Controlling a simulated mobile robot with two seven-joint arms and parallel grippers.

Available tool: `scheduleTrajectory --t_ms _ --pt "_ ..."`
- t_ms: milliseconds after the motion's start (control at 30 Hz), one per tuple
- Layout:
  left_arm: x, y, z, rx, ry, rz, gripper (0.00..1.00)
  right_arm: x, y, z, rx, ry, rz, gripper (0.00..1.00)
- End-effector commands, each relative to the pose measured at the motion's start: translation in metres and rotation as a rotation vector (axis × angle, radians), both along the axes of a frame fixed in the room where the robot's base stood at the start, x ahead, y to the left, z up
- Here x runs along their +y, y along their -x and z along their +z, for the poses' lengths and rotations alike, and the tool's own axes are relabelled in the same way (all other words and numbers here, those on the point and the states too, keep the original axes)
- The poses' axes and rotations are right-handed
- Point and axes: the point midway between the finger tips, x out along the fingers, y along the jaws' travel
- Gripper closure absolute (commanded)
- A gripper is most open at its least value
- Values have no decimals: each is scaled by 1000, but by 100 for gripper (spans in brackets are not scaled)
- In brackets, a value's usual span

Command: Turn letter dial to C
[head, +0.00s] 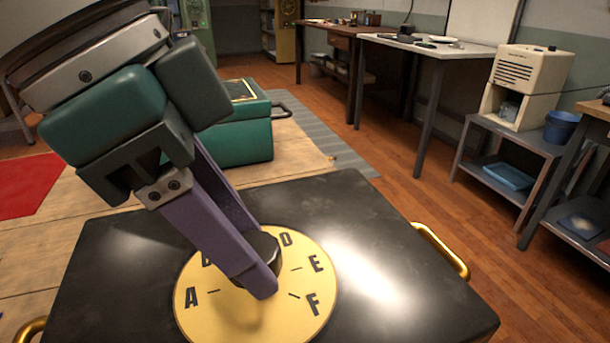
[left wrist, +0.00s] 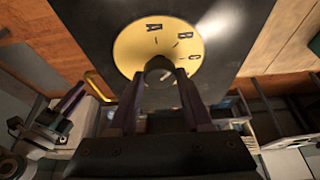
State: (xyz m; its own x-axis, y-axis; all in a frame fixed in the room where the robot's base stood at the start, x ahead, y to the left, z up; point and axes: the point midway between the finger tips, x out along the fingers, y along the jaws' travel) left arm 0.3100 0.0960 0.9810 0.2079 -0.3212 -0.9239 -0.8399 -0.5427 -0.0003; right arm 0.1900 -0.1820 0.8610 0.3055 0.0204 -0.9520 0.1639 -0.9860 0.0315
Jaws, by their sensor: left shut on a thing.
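A yellow letter dial plate (head: 300,310) lies on top of a black box (head: 130,275). The letters A, D, E and F show on it; the B is partly covered and the C is hidden behind my gripper. A dark round knob (head: 266,247) stands at the plate's middle. My left gripper (head: 258,278) reaches down from the upper left and is shut on the knob. In the left wrist view its two purple fingers (left wrist: 159,82) sit on either side of the knob (left wrist: 159,70). The knob's pointer cannot be made out. My right gripper is not in view.
The black box has gold handles (head: 441,250) at its sides. A green case (head: 240,138) stands behind it on the wooden table (head: 50,250), with a red mat (head: 27,187) at left. Shelves and worktables (head: 430,45) stand further back right.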

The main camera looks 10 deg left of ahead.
Motion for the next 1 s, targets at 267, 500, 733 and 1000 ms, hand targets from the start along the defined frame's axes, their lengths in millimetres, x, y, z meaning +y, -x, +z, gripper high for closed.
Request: scheduleTrajectory --t_ms 267,500,733,1000 --pt "1 0 6 6 -1 -131 100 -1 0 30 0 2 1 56" --pt "1 -1 6 5 0 -330 100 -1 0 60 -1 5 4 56" --pt "1 -3 4 4 1 -518 100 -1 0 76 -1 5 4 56" --pt "0 -4 1 2 1 -680 100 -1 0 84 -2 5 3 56"
